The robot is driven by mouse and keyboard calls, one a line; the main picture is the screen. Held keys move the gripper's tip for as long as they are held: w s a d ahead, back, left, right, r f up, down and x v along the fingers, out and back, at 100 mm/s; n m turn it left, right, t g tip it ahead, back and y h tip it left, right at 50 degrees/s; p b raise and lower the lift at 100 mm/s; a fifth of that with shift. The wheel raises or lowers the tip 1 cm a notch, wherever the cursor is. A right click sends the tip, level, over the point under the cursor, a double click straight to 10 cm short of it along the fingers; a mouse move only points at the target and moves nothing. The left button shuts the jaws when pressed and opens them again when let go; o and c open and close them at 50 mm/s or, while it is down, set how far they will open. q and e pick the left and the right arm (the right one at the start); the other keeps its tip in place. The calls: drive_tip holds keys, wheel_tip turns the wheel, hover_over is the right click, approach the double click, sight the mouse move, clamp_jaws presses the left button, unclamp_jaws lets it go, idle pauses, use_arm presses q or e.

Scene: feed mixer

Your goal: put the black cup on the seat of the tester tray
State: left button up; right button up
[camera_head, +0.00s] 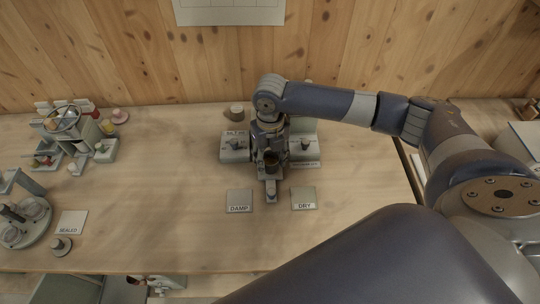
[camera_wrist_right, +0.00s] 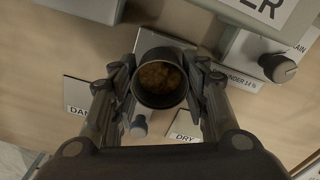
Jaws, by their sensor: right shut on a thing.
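The black cup (camera_wrist_right: 160,82) is upright between the fingers of my right gripper (camera_wrist_right: 162,98), with brown grain inside. In the head view the cup (camera_head: 272,159) is small and dark in my right gripper (camera_head: 271,164), over the middle of the table. The gripper is shut on the cup. Below it, a narrow pale piece with a grey knob-like end (camera_head: 271,190) sticks out toward the front; it looks like the tester tray. It also shows under the cup in the wrist view (camera_wrist_right: 140,124). The seat is hidden; I cannot tell the cup's height above it. My left gripper is not in view.
The DAMP card (camera_head: 239,200) and DRY card (camera_head: 304,198) lie in front. Labelled boxes with knobs stand left (camera_head: 235,148) and right (camera_head: 304,147) of the gripper. A small cup (camera_head: 237,111) stands behind. A round device (camera_head: 25,222) is far left. The table's middle left is clear.

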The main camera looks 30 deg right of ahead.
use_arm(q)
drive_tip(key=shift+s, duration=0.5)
use_arm(e)
drive_tip(key=shift+f, duration=0.2)
drive_tip(key=o, duration=0.9)
drive_tip(key=shift+o, duration=0.7)
use_arm(q)
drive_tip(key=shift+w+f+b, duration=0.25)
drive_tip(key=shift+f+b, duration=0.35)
drive_tip(key=shift+b, duration=0.05)
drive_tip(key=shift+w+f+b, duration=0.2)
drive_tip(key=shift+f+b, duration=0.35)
drive_tip(key=shift+b, duration=0.05)
use_arm(e)
wheel_tip(320, 180, up, 12)
drive_tip(key=shift+r, duration=0.2)
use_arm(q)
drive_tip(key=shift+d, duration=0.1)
